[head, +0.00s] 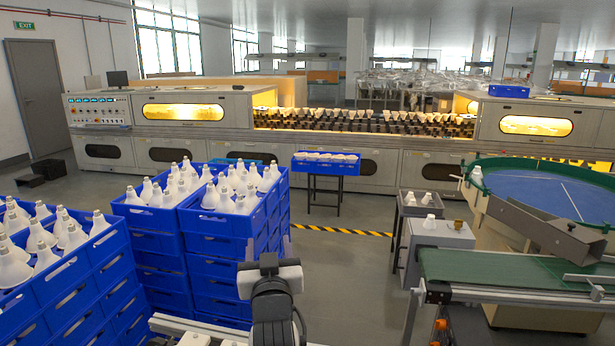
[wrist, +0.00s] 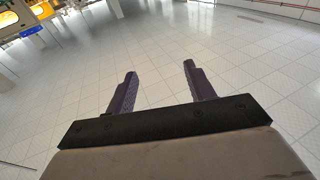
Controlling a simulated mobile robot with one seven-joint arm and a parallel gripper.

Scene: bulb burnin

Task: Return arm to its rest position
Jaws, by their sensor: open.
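My arm shows at the bottom middle of the head view, folded close to my body, with its end pointing away toward the far machine. My gripper (wrist: 158,80) shows in the wrist view with its two dark fingers spread apart. Nothing is between the fingers.
Stacked blue crates (head: 225,222) of white bulbs stand close on the left. A green conveyor (head: 500,268) and a grey box (head: 440,234) stand on the right. A long burn-in machine (head: 215,150) spans the back. Floor (head: 340,260) between is clear.

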